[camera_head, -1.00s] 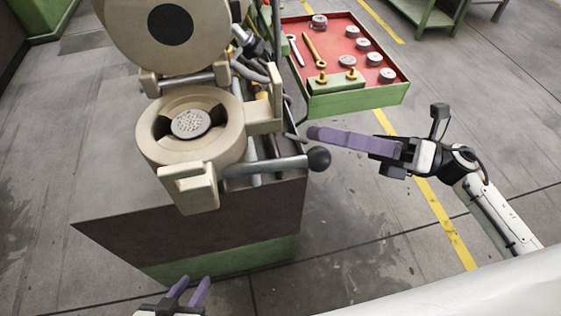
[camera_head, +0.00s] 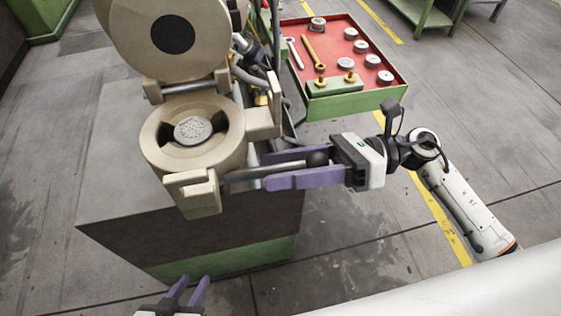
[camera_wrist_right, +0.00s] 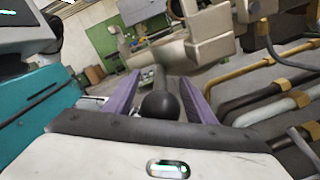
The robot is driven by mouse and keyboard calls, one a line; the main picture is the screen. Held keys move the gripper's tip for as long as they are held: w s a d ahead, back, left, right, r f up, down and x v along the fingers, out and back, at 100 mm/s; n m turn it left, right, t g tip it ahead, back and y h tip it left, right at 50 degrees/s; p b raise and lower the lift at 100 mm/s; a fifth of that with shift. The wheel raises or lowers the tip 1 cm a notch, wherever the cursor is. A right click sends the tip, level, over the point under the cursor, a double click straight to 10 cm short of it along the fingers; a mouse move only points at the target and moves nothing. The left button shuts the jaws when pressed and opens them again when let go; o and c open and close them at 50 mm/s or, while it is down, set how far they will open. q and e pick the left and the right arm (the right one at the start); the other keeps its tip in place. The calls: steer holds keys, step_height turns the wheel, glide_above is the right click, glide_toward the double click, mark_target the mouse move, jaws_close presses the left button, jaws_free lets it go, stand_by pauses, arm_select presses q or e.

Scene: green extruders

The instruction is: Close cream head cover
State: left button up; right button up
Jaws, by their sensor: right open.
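The cream head cover (camera_head: 132,40) is a round lid with a dark disc, swung up at the top left in the head view. Below it is the round cream head (camera_head: 155,141) with a grey perforated disc inside. A grey lever with a black ball knob (camera_head: 317,158) sticks out from the head to the right. My right gripper (camera_head: 284,166) is open, its purple fingers on either side of the lever and knob. The knob (camera_wrist_right: 160,104) also shows between the fingers in the right wrist view. My left gripper (camera_head: 188,290) is open and empty at the bottom edge.
A red-lined green tray (camera_head: 330,62) with several grey round parts and tools stands at the upper right. Pipes and hoses (camera_wrist_right: 272,102) run close to the right of the gripper in the wrist view. The floor (camera_head: 350,230) right of the machine is clear.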

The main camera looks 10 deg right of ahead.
steer(key=shift+a, duration=0.2)
steer(key=shift+c, duration=0.2)
jaws_close()
steer(key=shift+w+r, duration=0.1)
steer(key=shift+r, duration=0.05)
